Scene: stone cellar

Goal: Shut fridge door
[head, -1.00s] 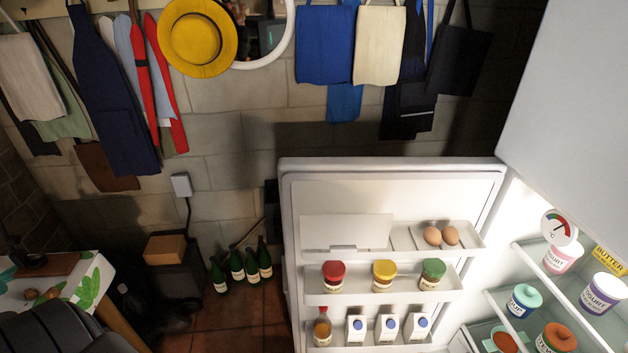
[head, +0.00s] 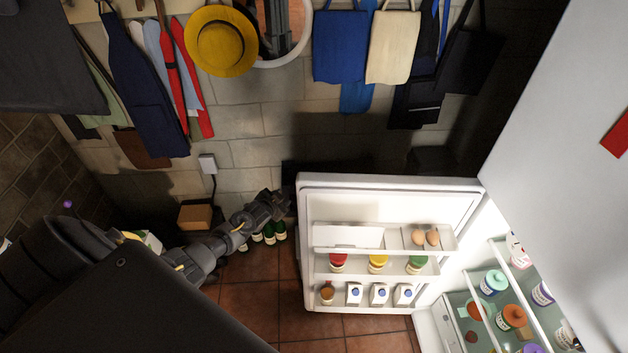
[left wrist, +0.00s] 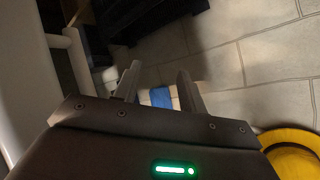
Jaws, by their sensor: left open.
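The white fridge door (head: 400,184) stands wide open, its shelved inner side facing me. It joins the white fridge (head: 535,105) on the right. The door shelves hold eggs, jars with coloured lids, cartons and a bottle. My left gripper (head: 283,203) is just left of the door's free edge, at its upper part; I cannot tell whether it touches. In the left wrist view its two fingers (left wrist: 158,80) are apart with nothing between them, and a pale surface, likely the door (left wrist: 20,75), fills the left side. My right gripper is not in view.
The stone wall behind carries aprons, bags, a yellow hat (head: 221,42) and a round mirror. Green bottles (head: 269,236) stand on the floor below my left gripper. A small wooden box (head: 195,217) is by the wall. The tiled floor (head: 250,305) before the door is clear.

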